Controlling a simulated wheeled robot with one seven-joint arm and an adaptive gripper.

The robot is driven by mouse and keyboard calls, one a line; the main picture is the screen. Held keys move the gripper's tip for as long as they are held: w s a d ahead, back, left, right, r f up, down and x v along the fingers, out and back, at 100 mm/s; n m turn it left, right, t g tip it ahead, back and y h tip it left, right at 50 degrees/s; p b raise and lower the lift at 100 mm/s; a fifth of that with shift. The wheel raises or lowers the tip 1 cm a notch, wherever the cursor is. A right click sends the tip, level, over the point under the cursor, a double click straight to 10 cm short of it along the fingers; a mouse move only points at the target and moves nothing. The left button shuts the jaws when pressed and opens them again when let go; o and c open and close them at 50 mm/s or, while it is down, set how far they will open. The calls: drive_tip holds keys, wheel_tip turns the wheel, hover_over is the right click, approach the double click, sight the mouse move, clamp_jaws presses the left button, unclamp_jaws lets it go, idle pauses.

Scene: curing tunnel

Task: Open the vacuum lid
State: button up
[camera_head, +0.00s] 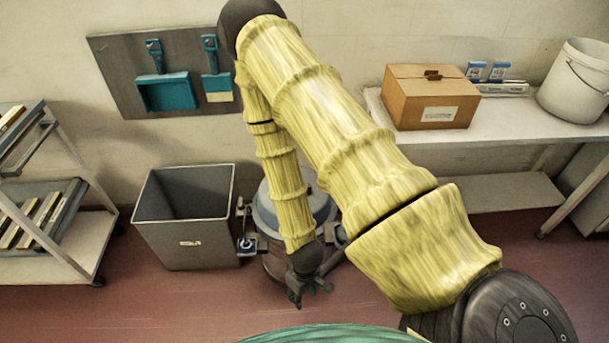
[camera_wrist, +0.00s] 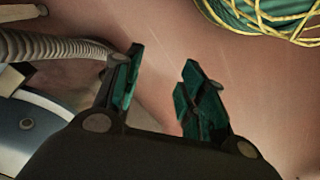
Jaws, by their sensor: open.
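The vacuum (camera_head: 268,215) stands on the floor against the wall, mostly hidden behind my yellow-sleeved arm. Its rounded grey-blue lid (camera_head: 325,204) shows on both sides of the forearm, and no gap under it can be made out. My gripper (camera_head: 312,297) is in front of the vacuum, pointing down, open and empty. In the wrist view, my gripper (camera_wrist: 160,85) has its fingers apart over bare red floor. There a blue and grey rounded body (camera_wrist: 35,130), apparently the vacuum, lies at the lower left with a ribbed grey hose (camera_wrist: 50,46) above it.
A grey bin (camera_head: 187,245) stands left of the vacuum. A shelf cart (camera_head: 60,240) is further left. A white table (camera_head: 500,125) at right holds a cardboard box (camera_head: 425,100) and a white bucket (camera_head: 578,82). Yellow cord over something green (camera_wrist: 275,18) lies upper right in the wrist view.

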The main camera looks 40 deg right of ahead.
drive_tip(key=w+d+r+n+b, duration=0.2)
drive_tip(key=w+d+r, duration=0.2)
drive_tip(key=w, duration=0.5)
drive_tip(key=w+d+r+n+b, duration=0.3)
drive_tip(key=w+d+r, duration=0.1)
drive_tip(key=w, duration=0.5)
drive_tip(key=w+d+r+n+b, duration=0.2)
drive_tip(key=w+d+r+b, duration=0.1)
drive_tip(key=w, duration=0.6)
drive_tip(key=shift+d+r+n, duration=0.2)
drive_tip(key=shift+d+r, duration=0.05)
drive_tip(key=shift+d, duration=0.4)
drive_tip(key=shift+d+r+n, duration=0.2)
drive_tip(key=shift+d, duration=0.4)
drive_tip(key=w+d+r+n+b, duration=0.2)
drive_tip(key=w+d+r, duration=0.1)
drive_tip(key=d+r, duration=0.3)
drive_tip(key=f, duration=0.9)
drive_tip(key=shift+w+a+f+b, duration=0.15)
drive_tip(key=shift+a+f+b, duration=0.15)
drive_tip(key=shift+b, duration=0.05)
clamp_jaws()
